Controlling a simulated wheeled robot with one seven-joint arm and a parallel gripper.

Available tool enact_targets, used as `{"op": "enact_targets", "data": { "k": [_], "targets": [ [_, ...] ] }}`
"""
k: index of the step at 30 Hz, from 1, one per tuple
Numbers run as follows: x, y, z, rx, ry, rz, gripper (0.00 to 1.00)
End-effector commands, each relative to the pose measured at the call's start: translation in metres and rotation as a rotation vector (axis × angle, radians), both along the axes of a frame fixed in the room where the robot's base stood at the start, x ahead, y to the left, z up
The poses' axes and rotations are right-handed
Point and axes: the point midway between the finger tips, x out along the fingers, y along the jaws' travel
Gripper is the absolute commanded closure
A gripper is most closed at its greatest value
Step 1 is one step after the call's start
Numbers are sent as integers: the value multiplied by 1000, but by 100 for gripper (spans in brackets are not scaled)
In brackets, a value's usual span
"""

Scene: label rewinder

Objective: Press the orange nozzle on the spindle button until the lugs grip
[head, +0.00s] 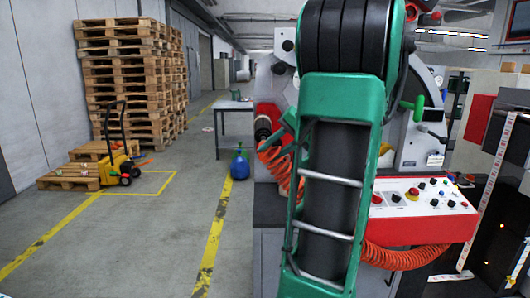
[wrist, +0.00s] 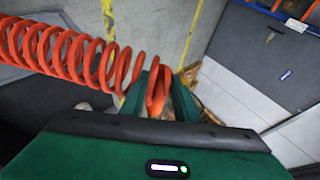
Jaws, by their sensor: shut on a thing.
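My gripper (head: 283,134) is mostly hidden behind my green arm in the head view, at the left side of the machine. In the wrist view my gripper (wrist: 164,104) has its green fingers closed around the end of an orange coiled hose (wrist: 62,50), where the orange nozzle is held. The nozzle's own shape is hidden by the coil and the fingers. A dark, red-edged round part (head: 263,127) shows just left of the gripper; I cannot tell whether it is the spindle button or whether the nozzle touches it. The lugs cannot be made out.
The red and white control panel (head: 422,198) is right of my arm, with the orange hose (head: 405,258) looping below it. A blue ball-like object (head: 240,165) stands on the floor to the left. Pallets (head: 130,85) and a yellow pallet truck (head: 116,165) are farther left; the aisle is clear.

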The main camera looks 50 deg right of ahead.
Motion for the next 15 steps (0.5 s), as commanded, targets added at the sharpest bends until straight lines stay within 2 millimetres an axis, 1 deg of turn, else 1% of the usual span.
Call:
{"op": "enact_targets", "data": {
  "k": [15],
  "targets": [
    [-20, 24, 0, -1, -1, 2, 99]
  ]
}}
